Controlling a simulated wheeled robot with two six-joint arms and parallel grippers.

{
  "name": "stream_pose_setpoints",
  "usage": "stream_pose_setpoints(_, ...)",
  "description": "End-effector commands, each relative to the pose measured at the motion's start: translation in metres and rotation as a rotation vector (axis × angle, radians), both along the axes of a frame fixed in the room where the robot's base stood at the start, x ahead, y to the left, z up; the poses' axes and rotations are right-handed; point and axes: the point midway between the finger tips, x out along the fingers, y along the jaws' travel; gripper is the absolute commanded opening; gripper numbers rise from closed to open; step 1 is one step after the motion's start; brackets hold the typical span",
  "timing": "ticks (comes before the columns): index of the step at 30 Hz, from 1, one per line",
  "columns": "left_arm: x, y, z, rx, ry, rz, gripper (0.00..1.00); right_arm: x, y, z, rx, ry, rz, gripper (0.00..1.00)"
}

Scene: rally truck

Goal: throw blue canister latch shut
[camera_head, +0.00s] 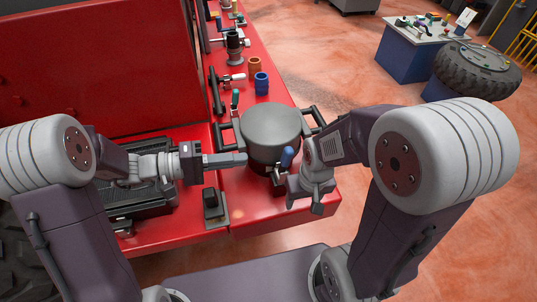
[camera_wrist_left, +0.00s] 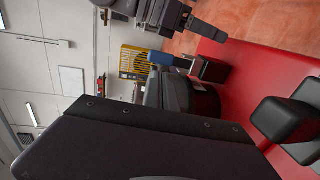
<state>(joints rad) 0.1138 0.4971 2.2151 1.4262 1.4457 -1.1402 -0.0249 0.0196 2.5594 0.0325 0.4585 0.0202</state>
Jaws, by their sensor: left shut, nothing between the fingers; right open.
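A dark grey canister (camera_head: 270,135) with black side handles stands on the red truck bed. A blue latch handle (camera_head: 287,157) stands at its front right side, tilted slightly. My left gripper (camera_head: 243,159) is shut and empty, its tip at the canister's left side; I cannot tell if it touches. My right gripper (camera_head: 304,200) is open, just right of and below the blue handle, seemingly apart from it. The latch's lower parts are partly hidden by the right gripper. In the left wrist view the dark canister (camera_wrist_left: 178,97) shows beyond my gripper.
A black switch on a plate (camera_head: 213,205) sits on the red bed (camera_head: 265,215) left of the canister. Behind stand a blue ring (camera_head: 261,83), an orange ring (camera_head: 254,64) and several fittings. A black tray (camera_head: 140,200) lies under my left arm. A side table (camera_head: 410,50) and tyre (camera_head: 478,70) are far right.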

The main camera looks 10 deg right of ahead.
Motion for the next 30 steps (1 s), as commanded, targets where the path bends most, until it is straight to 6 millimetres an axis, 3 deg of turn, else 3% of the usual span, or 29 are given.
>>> stream_pose_setpoints(6, 0.000, -0.048, -0.007, 0.001, 0.004, -0.005, 0.00, 0.000, 0.000, 0.008, 0.000, 0.000, 0.000, 0.60)
stream_pose_setpoints(12, 0.002, -0.076, -0.012, 0.001, 0.002, -0.003, 0.00, 0.000, 0.000, 0.013, 0.000, 0.000, 0.000, 0.60)
stream_pose_setpoints(30, 0.003, -0.086, -0.013, 0.012, 0.001, -0.001, 0.00, 0.000, 0.000, 0.016, 0.000, 0.000, 0.000, 0.60)
